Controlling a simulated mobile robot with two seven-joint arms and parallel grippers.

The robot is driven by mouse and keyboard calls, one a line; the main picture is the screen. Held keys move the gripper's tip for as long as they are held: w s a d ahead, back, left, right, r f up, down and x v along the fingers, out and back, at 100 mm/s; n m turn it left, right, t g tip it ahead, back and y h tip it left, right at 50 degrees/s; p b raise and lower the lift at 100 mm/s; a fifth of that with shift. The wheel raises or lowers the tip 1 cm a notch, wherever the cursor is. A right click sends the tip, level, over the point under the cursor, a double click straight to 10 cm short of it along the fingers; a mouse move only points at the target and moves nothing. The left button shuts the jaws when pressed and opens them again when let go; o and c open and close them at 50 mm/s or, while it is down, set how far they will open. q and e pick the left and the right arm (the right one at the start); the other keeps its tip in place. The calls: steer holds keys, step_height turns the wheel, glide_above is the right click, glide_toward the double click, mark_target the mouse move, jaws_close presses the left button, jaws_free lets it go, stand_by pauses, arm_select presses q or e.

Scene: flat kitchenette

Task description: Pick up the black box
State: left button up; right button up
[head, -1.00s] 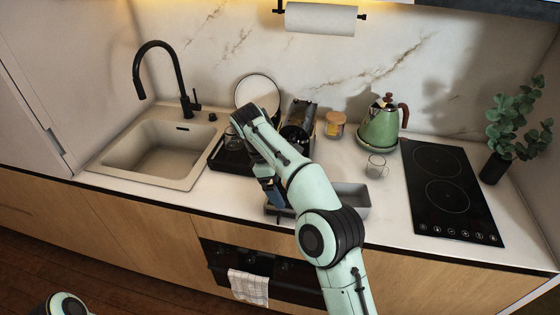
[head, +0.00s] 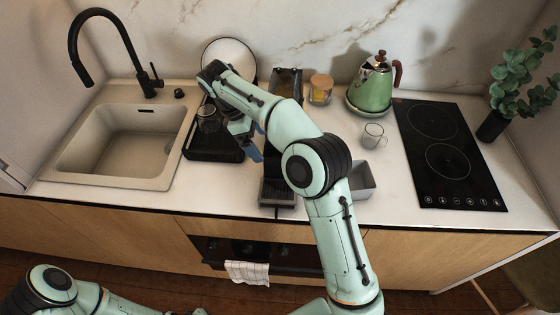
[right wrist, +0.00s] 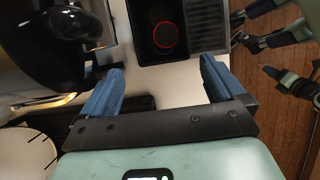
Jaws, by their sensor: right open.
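A black box (right wrist: 165,28) with a red ring on its face shows at the top middle of the right wrist view, beyond the fingertips. A ribbed grey part (right wrist: 208,25) lies along its right side. In the head view, the dark box (head: 277,168) is partly hidden behind my right arm, at the left end of the grey tray (head: 364,183). I cannot tell how it sits against the tray. My right gripper (head: 252,146) is open just left of the box; its blue fingers (right wrist: 160,82) have nothing between them. My left gripper is out of view.
A black rack (head: 210,150) with a glass stands left of the gripper, beside the sink (head: 118,150). A black appliance (head: 286,82), jar (head: 321,90), green kettle (head: 371,84) and glass mug (head: 373,135) stand behind. The hob (head: 448,155) is right. A towel hangs below the counter.

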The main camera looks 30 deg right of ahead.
mark_target(271, 160)
steer(key=x, duration=0.7)
steer(key=shift+s+f, duration=0.15)
steer(key=shift+s, duration=0.25)
steer(key=shift+s+d+f, duration=0.1)
steer(key=shift+d+f, duration=0.05)
steer(key=shift+f, duration=0.4)
steer(key=c, duration=1.1)
